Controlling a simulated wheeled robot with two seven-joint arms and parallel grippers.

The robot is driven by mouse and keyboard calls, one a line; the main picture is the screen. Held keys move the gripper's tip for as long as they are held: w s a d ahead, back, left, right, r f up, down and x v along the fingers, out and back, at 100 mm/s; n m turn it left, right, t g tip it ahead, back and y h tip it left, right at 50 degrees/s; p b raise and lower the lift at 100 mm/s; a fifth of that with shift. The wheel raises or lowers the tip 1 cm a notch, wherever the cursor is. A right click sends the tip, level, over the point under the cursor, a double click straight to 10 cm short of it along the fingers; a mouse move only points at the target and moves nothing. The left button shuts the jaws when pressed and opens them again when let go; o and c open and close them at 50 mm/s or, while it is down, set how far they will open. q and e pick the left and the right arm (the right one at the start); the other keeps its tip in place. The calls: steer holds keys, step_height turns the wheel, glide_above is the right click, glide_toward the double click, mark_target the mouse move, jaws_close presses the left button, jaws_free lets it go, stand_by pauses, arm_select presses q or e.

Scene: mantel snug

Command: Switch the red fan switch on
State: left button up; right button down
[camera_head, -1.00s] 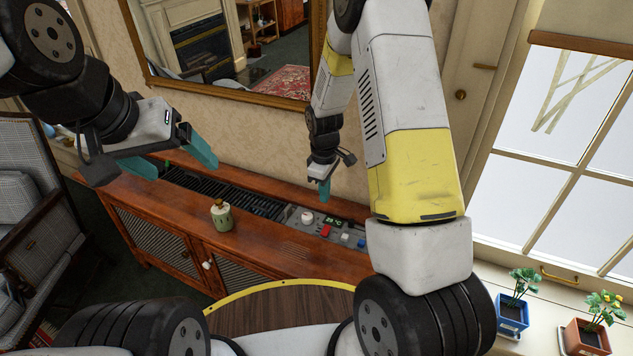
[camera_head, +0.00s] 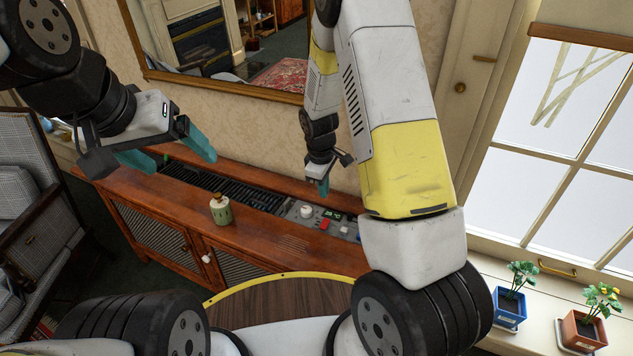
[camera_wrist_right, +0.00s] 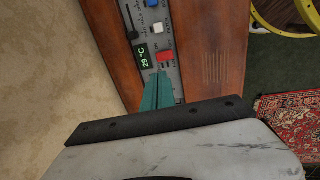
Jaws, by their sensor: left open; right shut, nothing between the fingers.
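The red fan switch (camera_head: 324,225) sits on a grey control panel (camera_head: 294,213) set in the top of the wooden cabinet. In the right wrist view the red switch (camera_wrist_right: 165,57) lies just beyond the fingertips, beside a green 29 °C display (camera_wrist_right: 144,57). My right gripper (camera_head: 323,193) is shut and empty, pointing down above the panel. Its teal fingers (camera_wrist_right: 158,82) also show in the right wrist view, partly covering the panel's near end; I cannot tell whether they touch it. The switch's on or off position is unclear. My left gripper (camera_head: 175,152) is open and empty above the cabinet's left part.
A black grille (camera_head: 233,187) runs left of the panel. A small green jar (camera_head: 220,210) stands on the cabinet. The mirror (camera_head: 225,88) hangs on the wall behind.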

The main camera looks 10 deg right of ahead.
mark_target(326, 222)
steer(key=f, duration=0.4)
steer(key=w+f, duration=0.1)
steer(key=f, duration=0.3)
steer(key=d+f, duration=0.1)
steer(key=f, duration=0.3)
steer(key=shift+w+f, duration=0.3)
steer(key=shift+w, duration=0.05)
steer(key=shift+d+f, duration=0.2)
steer(key=shift+f, duration=0.1)
steer(key=shift+a, duration=0.15)
steer(key=shift+s, duration=0.2)
